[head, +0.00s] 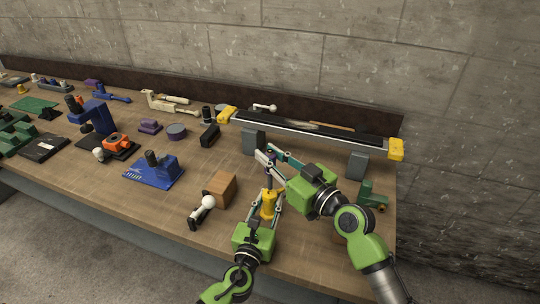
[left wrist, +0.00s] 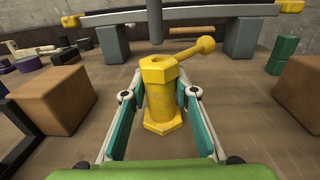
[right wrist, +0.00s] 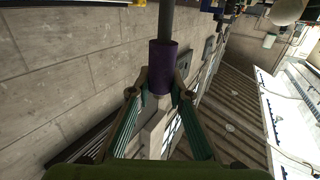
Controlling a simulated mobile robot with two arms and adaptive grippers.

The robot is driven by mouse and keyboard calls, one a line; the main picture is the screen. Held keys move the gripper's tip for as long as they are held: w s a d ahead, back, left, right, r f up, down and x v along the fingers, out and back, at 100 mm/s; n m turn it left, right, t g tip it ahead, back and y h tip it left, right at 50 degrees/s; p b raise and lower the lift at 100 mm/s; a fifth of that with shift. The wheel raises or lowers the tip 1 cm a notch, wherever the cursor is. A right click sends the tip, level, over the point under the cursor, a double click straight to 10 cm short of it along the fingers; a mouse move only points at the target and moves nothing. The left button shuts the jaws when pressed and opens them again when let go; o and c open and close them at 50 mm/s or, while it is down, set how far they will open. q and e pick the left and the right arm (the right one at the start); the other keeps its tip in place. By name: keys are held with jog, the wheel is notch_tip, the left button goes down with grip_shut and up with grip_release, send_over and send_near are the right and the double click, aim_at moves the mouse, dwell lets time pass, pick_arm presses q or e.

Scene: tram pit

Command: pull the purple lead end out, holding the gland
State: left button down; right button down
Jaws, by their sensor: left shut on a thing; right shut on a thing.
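The yellow gland (head: 268,205) stands upright near the front of the bench. In the left wrist view the gland (left wrist: 160,100) has a hexagonal foot and a side lever with a ball end. My left gripper (left wrist: 159,98) is shut around its body. The purple lead end (right wrist: 162,66) is between the fingers of my right gripper (right wrist: 160,90), which is shut on it. A grey rod (right wrist: 166,18) runs on from the purple part. In the left wrist view a dark rod (left wrist: 156,25) hangs above the gland's top, seemingly apart from it. My right gripper's fingers hide part of the lead in the head view.
A wooden block (head: 221,188) and a white-knobbed handle (head: 203,208) lie left of the gland. A long dark rail with yellow ends (head: 396,149) rests on grey supports (head: 357,165) behind. A green part (head: 373,196) stands at right. The bench's front edge is close.

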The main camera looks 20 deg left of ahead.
pick_arm(q)
jog(key=shift+f, duration=0.1)
dwell(0.3)
jog(key=c, duration=1.6)
grip_release()
jog(key=shift+o, duration=0.2)
notch_tip(320, 180, up, 14)
jog(key=p, duration=1.3)
jog(key=shift+p, duration=0.3)
pick_arm(e)
notch_tip(320, 180, up, 14)
jog(key=shift+f, duration=0.25)
jog(key=shift+f, duration=0.1)
